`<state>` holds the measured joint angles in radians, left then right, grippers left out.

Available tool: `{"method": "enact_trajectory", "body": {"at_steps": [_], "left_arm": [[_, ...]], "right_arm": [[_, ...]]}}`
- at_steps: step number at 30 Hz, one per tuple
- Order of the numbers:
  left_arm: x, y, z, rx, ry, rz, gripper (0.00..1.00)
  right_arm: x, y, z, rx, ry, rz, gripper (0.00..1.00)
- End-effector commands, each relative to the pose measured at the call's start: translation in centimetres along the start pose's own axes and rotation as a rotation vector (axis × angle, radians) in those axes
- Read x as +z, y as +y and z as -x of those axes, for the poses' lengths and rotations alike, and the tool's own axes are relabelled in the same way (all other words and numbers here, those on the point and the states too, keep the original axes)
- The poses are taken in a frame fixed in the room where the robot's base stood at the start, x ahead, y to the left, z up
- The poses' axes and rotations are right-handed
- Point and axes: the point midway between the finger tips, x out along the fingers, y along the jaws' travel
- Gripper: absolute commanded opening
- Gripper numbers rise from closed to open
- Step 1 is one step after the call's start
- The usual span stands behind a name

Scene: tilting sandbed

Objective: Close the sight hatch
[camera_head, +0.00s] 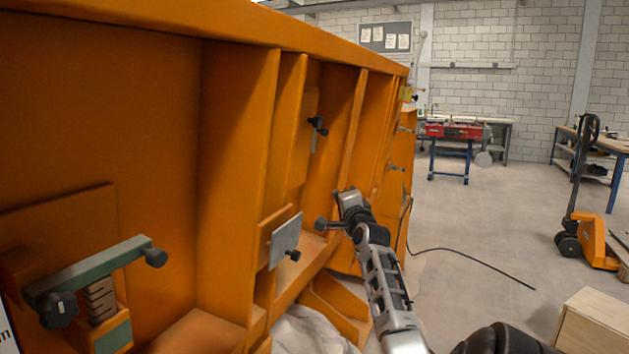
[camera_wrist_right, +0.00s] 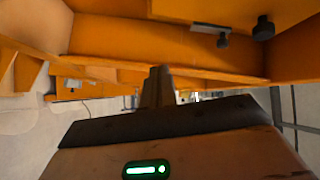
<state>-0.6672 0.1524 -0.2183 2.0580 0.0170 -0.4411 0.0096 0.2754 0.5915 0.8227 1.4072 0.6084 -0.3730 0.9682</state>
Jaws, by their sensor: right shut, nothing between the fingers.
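What looks like the sight hatch is a small grey plate (camera_head: 286,241) with a black knob (camera_head: 293,256), standing out at an angle from the orange side wall in the head view. In the right wrist view, a grey plate edge (camera_wrist_right: 203,28) with a dark knob beside it shows near the top. A second dark knob (camera_head: 322,224) sits between the plate and my right gripper (camera_head: 347,197). My right gripper is to the right of the plate, apart from it. Its fingers (camera_wrist_right: 158,85) are shut and empty. My left gripper is not in view.
The ribbed orange sandbed wall (camera_head: 232,180) fills the left side. A green lever (camera_head: 95,272) with dark knobs sticks out at lower left. Another dark knob (camera_head: 318,125) is higher up. A cable (camera_head: 470,253) lies on the floor; an orange pallet truck (camera_head: 592,240) stands right.

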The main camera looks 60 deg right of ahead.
Motion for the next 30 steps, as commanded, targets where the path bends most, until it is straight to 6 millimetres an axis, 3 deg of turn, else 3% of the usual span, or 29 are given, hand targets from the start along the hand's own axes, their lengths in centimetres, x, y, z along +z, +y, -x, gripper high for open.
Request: {"method": "enact_trajectory", "body": {"at_steps": [4, 10, 28, 30], "left_arm": [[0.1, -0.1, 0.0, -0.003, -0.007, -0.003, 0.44], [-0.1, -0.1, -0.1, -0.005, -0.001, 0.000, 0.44], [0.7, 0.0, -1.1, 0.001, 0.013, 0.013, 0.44], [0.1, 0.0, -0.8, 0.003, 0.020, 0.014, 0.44]], "right_arm": [[1.3, -0.2, 1.4, -0.005, -0.005, -0.278, 0.00], [1.6, -0.2, 1.1, -0.005, -0.009, -0.364, 0.00], [1.5, 0.0, -8.2, -0.004, -0.005, -0.355, 0.00], [2.4, -0.5, -9.1, -0.004, -0.008, -0.359, 0.00]]}}
